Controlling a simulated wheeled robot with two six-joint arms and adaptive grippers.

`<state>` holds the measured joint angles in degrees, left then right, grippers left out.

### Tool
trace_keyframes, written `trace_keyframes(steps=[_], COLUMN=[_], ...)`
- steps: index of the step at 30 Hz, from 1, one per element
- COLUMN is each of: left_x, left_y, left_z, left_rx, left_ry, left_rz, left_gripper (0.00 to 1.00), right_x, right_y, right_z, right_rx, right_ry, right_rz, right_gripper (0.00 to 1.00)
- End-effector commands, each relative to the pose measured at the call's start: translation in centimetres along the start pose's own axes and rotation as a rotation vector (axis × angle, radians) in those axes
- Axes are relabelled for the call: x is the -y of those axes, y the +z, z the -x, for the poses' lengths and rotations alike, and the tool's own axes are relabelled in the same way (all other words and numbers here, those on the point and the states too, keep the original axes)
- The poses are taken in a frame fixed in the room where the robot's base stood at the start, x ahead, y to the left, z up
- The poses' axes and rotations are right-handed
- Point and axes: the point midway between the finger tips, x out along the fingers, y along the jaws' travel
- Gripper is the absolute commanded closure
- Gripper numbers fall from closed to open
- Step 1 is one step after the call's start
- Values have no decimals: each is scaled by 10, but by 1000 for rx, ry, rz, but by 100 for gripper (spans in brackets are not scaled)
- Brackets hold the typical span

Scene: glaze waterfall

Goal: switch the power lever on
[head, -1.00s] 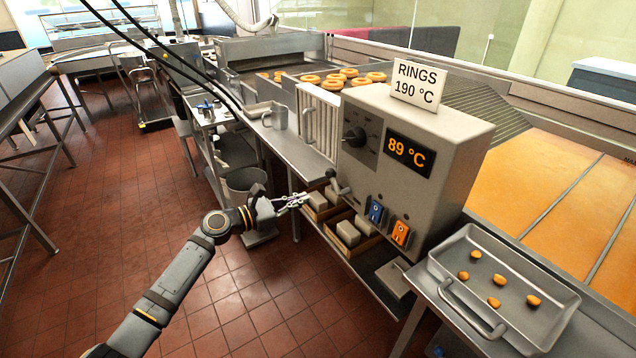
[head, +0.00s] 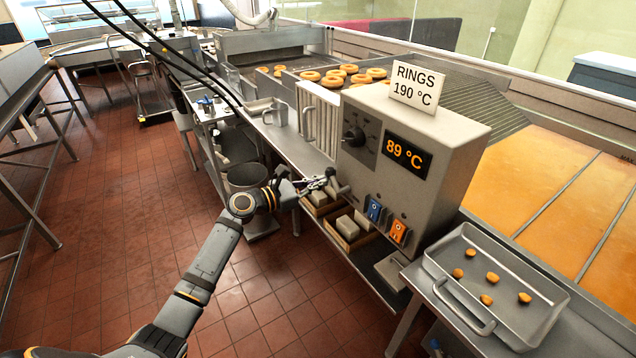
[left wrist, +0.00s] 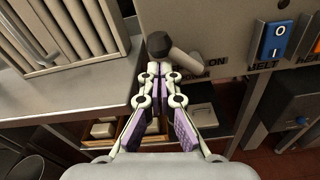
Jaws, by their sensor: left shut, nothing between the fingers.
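The power lever (head: 342,188) is a short grey handle with a dark knob, on the lower left of the fryer control box (head: 440,140). In the left wrist view, the lever's grey shaft (left wrist: 187,61) slants up-left to its black knob (left wrist: 158,44). The letters "ON" (left wrist: 217,62) show just right of the shaft. My left gripper (head: 328,180) is shut and empty, with its fingertips right at the knob. In the left wrist view, the fingertips (left wrist: 153,70) lie just below the knob; I cannot tell whether they touch it. My right gripper is out of view.
The display (head: 406,155) reads 89 °C. A grey tray (head: 470,312) with dough pieces stands at right. Boxes of blocks (head: 348,228) lie on the shelf below.

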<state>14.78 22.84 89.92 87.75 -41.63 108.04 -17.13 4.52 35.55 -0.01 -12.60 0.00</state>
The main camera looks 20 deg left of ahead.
Motion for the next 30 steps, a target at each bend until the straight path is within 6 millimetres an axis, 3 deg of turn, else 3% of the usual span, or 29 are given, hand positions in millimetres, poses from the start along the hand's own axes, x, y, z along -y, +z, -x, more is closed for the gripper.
trace_keyframes(steps=[23, 30], left_x=[2, 5], left_y=[8, 14], left_z=[1, 1], left_rx=[1, 2], left_ry=[13, 23], left_rz=[-148, -276], left_gripper=[100, 100], right_x=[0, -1], right_y=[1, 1], right_z=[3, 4], right_rx=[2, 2], right_ry=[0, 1], right_rz=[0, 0], right_gripper=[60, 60])
